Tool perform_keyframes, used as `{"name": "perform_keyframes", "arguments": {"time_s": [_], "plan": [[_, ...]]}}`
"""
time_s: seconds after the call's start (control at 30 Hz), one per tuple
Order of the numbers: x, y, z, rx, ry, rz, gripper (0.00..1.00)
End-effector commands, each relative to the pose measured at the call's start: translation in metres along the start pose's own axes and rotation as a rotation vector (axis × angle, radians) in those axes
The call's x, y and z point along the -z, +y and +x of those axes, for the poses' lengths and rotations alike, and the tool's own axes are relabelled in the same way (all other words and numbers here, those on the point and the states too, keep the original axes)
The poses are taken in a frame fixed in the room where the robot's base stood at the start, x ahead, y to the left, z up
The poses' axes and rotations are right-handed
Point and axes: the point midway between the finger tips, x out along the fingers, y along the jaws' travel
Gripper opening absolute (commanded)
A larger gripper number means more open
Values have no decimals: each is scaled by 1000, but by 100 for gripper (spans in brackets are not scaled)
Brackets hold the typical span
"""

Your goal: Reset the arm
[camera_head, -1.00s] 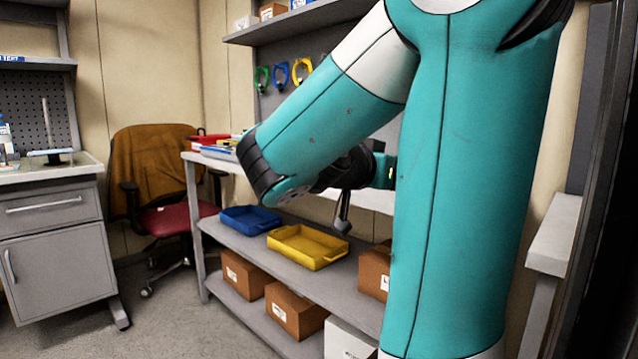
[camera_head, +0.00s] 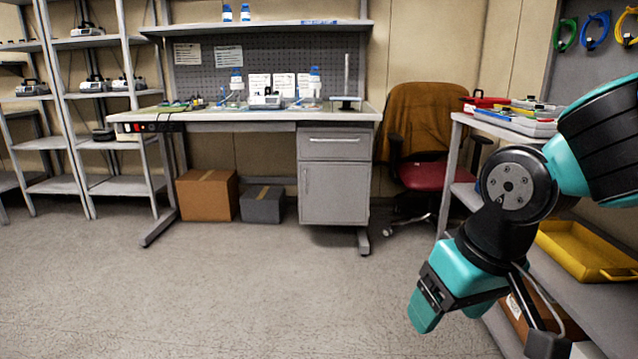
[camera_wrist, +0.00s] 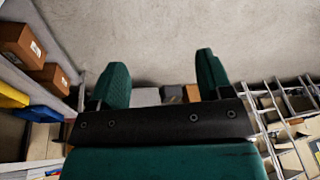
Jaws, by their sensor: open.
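My gripper (camera_head: 428,300) hangs at the lower right of the head view, pointing down and to the left, beside the shelf unit and over open floor. In the wrist view my gripper (camera_wrist: 162,80) shows two green fingers spread apart. Nothing is between the fingers but grey floor and distant furniture. My arm is folded at the right edge of the head view, in front of part of the shelf unit.
The shelf unit (camera_head: 462,160) at right holds a yellow tray (camera_head: 590,250). A workbench (camera_head: 240,116) with infusion pump gear stands at the back, a chair (camera_head: 425,175) beside it. Racks (camera_head: 95,95) with pumps stand at left. The middle floor is clear.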

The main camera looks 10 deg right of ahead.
Motion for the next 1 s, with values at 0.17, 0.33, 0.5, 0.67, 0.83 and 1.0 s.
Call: {"name": "perform_keyframes", "arguments": {"time_s": [0.17, 0.33, 0.5, 0.67, 0.83, 1.0], "plan": [[-41, -74, -11, 239, -109, -377, 72], [-44, -94, -55, 302, -135, -477, 72], [-33, -98, -99, 301, -134, -474, 72], [-19, -104, -154, 300, -133, -472, 72], [-3, -111, -217, 300, -133, -470, 72], [8, -116, -259, 300, -133, -470, 72]]}}
